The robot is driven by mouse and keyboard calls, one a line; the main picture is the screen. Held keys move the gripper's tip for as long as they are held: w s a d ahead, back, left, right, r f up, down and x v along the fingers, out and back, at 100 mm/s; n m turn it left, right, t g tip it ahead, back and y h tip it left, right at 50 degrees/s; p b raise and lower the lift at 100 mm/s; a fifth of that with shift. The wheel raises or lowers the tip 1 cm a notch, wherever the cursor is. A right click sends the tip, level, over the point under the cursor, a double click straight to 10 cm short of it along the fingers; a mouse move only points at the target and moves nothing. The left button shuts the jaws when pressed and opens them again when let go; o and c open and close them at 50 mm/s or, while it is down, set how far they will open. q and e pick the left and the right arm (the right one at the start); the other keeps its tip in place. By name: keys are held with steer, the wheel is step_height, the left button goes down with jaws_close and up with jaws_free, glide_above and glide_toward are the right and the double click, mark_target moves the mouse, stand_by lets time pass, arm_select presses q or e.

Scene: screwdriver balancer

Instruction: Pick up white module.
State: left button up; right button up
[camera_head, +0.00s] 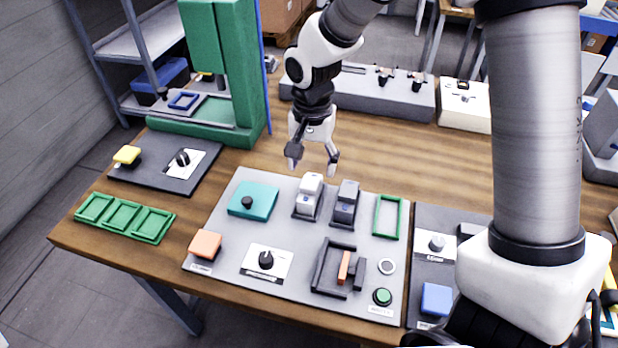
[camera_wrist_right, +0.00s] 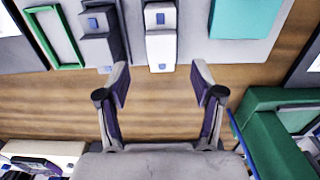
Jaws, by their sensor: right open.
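The white module (camera_head: 311,189) stands in a dark holder on the grey panel, next to a similar grey module (camera_head: 346,199) on its right. My right gripper (camera_head: 312,166) is open and empty, above and just behind the white module in the head view. In the right wrist view, the white module (camera_wrist_right: 161,46) lies just beyond the spread fingertips (camera_wrist_right: 160,76), roughly centred between them and apart from both. The grey module (camera_wrist_right: 101,35) is left of it there. My left gripper is not in view.
A teal block (camera_head: 252,201) with a black knob is left of the white module. A green frame (camera_head: 376,216) is right of the grey module. A green press stand (camera_head: 255,110) rises at the back left. Bare wooden tabletop (camera_head: 390,155) lies behind the panel.

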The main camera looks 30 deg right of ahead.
mark_target(310, 183)
steer(key=shift+s+a+f, duration=0.2)
steer(key=shift+s+f, duration=0.05)
steer(key=shift+f, duration=0.25)
steer(key=shift+s+a+f, duration=0.2)
steer(key=shift+f, duration=0.25)
steer(key=f, duration=0.3)
steer(key=shift+w+d+f, duration=0.15)
steer(key=shift+w+f, duration=0.05)
steer(key=shift+w, duration=0.15)
steer(key=shift+w+d+f, duration=0.1)
steer(key=shift+w+f, duration=0.05)
steer(key=shift+f, duration=0.1)
steer(key=shift+s+r, duration=0.15)
steer(key=shift+s, duration=0.05)
steer(key=shift+c, duration=0.4)
jaws_close()
steer(key=shift+r, duration=0.15)
